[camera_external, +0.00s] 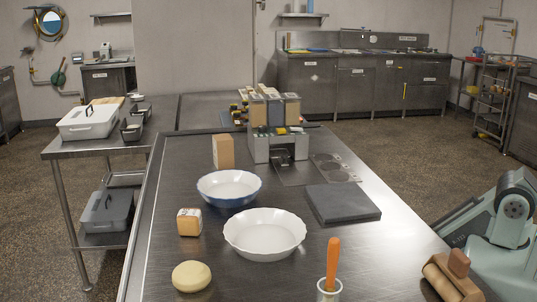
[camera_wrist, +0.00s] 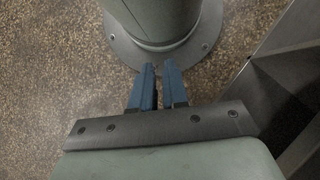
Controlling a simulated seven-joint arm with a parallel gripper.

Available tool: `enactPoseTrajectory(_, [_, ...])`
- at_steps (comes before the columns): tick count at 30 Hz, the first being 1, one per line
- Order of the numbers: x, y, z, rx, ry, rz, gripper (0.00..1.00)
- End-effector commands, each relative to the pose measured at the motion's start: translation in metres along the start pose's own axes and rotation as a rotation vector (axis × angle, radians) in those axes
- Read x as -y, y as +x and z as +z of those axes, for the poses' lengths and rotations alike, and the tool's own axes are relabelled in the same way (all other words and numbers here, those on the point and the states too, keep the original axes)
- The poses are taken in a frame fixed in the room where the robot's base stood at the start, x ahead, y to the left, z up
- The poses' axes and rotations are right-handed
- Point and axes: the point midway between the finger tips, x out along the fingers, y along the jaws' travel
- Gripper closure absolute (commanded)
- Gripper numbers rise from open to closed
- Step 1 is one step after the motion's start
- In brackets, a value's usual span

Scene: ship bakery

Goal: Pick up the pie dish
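A white, round dish with a wavy, fluted rim, which looks like the pie dish (camera_external: 265,236), stands upright and empty on the steel table in the external view. A blue dish with a white inside (camera_external: 229,188) stands just behind it to the left, also empty. My arm is folded low at the right edge of the external view, well apart from both dishes; its fingers are not visible there. In the wrist view my gripper (camera_wrist: 159,66) points at the speckled floor and my own base. Its two blue fingers are nearly together, with nothing between them. Neither dish shows in the wrist view.
On the steel table (camera_external: 145,250) are a bread-like block (camera_external: 189,222), a pale round (camera_external: 192,276), an orange-handled tool (camera_external: 333,265), a dark slab (camera_external: 342,203) and a brown box (camera_external: 223,152). A wooden rolling-pin-like object (camera_external: 453,277) is at the right front.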

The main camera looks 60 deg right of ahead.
Motion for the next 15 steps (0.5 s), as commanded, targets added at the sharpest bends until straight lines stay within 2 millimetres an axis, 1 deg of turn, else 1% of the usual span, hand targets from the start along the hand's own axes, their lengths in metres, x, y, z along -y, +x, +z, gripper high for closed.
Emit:
enactPoseTrajectory(1, [0.0000,0.0000,0.0000,0.000,0.000,0.000,0.81])
enactPoseTrajectory(6, [0.0000,0.0000,0.0000,0.000,0.000,0.000,0.65])
enactPoseTrajectory(12, [-0.0001,-0.0001,-0.0002,0.000,0.000,0.000,0.65])
enactPoseTrajectory(15, [-0.0023,-0.0028,-0.0068,-0.014,0.008,0.002,0.65])
